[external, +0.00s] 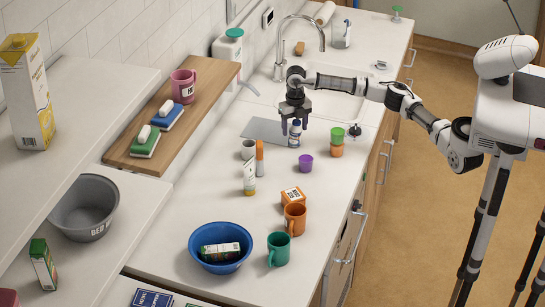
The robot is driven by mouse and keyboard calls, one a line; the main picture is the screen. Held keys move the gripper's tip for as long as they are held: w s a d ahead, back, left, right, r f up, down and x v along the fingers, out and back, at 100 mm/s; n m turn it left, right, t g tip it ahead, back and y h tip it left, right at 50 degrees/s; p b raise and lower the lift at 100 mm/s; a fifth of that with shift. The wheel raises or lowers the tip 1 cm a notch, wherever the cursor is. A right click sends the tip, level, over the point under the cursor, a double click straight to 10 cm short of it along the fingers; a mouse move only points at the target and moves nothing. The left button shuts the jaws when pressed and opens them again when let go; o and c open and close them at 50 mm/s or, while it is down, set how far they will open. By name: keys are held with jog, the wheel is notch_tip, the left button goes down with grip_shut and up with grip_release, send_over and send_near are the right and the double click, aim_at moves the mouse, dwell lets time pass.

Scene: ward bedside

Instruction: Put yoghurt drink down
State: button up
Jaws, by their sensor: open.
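A small white and blue bottle (294,140), which looks like the yoghurt drink, stands upright on the counter by the right edge of a flat grey mat (262,128). My gripper (295,126) points down over it in the external view. Its fingers are open, one on each side of the bottle's upper part. The gripper hides part of the bottle's top. I cannot tell whether the fingers touch it, or whether its base rests on the mat or just beside it.
A blue bowl (203,256), orange mug (295,218) and green mug (278,248) stand nearer. The sink (347,90) lies behind.

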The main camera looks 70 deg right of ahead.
notch_tip(320, 180, up, 13)
jog(key=b, duration=0.3)
jog(key=shift+f, duration=0.15)
